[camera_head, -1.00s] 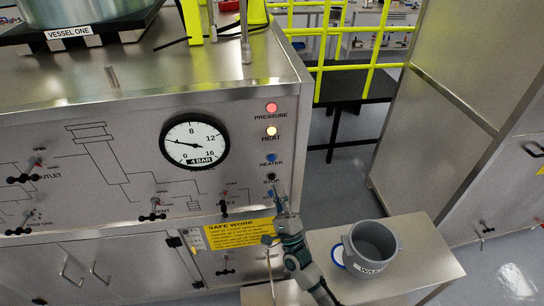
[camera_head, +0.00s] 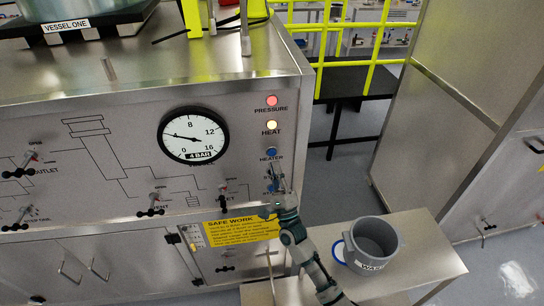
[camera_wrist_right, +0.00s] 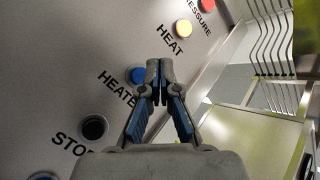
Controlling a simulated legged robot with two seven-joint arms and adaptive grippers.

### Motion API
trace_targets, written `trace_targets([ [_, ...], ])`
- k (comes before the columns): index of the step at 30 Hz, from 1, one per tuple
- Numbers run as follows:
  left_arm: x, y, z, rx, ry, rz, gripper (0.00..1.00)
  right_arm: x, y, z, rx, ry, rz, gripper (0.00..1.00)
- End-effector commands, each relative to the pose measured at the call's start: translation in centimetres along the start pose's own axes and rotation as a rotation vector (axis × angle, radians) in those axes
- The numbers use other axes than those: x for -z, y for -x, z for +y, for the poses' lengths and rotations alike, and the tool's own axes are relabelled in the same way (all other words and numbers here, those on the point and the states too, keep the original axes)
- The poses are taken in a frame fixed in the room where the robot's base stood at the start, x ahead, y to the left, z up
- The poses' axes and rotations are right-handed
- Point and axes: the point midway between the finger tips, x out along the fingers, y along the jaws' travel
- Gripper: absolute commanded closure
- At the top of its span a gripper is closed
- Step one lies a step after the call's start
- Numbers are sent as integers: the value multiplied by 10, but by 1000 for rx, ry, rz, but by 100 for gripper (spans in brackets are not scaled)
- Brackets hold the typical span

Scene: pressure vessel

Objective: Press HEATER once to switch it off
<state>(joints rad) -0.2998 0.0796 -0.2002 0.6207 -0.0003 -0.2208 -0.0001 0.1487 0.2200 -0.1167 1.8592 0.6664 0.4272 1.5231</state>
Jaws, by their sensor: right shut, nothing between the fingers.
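The blue HEATER button (camera_head: 271,152) is on the right side of the steel panel, under the lit yellow HEAT lamp (camera_head: 271,125). My right gripper (camera_head: 274,170) is shut and empty, with its tips just below the HEATER button in the head view. In the right wrist view the shut fingertips (camera_wrist_right: 158,66) are beside the blue HEATER button (camera_wrist_right: 137,75), partly overlapping its right edge. I cannot tell whether they touch it. The black STOP button (camera_wrist_right: 94,127) is below it; in the head view the gripper partly hides it. My left gripper is not in view.
The red PRESSURE lamp (camera_head: 271,101) glows above HEAT. The gauge (camera_head: 193,135) is to the left. A grey mug-like bucket (camera_head: 372,240) stands on a steel side table (camera_head: 425,250) at the lower right. A yellow railing (camera_head: 350,28) stands behind.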

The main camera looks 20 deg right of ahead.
Motion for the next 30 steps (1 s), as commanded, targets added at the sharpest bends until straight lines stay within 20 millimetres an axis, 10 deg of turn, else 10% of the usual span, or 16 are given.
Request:
trace_targets([
  [30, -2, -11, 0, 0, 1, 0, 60, 12, -16, 11, 0, 0, 0, 100],
])
